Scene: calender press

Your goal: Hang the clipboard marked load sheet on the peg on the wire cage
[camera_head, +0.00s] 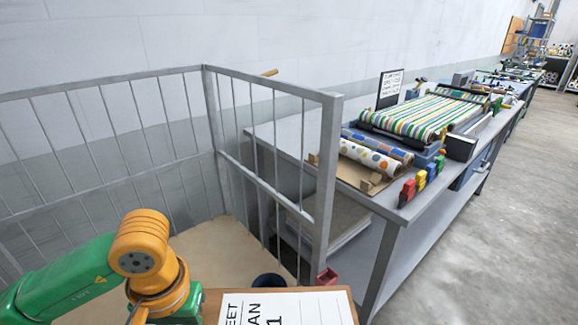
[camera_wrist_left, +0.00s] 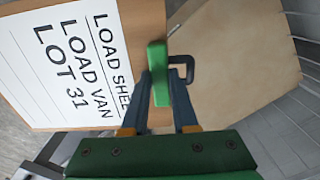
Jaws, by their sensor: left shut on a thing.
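The clipboard (camera_wrist_left: 146,28) is a brown board with a white sheet reading LOAD SHEET, LOAD VAN, LOT 31. It also shows at the bottom edge of the head view (camera_head: 211,302), partly cut off. My left gripper (camera_wrist_left: 160,82) is shut on the clipboard at its edge, beside a green piece and a dark loop (camera_wrist_left: 187,68). The fingertips do not show in the head view. The wire cage (camera_head: 270,87) is grey with vertical bars. A short wooden peg (camera_head: 269,73) sticks up at its top rail, near the back corner, apart from the clipboard. My right gripper is not in view.
A long grey bench (camera_head: 292,135) stands right of the cage, with patterned rolls (camera_head: 369,159), a striped web (camera_head: 428,115) and coloured blocks (camera_head: 420,181). A dark round bin (camera_head: 268,282) and a red container (camera_head: 327,277) are low beside the cage post. Floor at right is clear.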

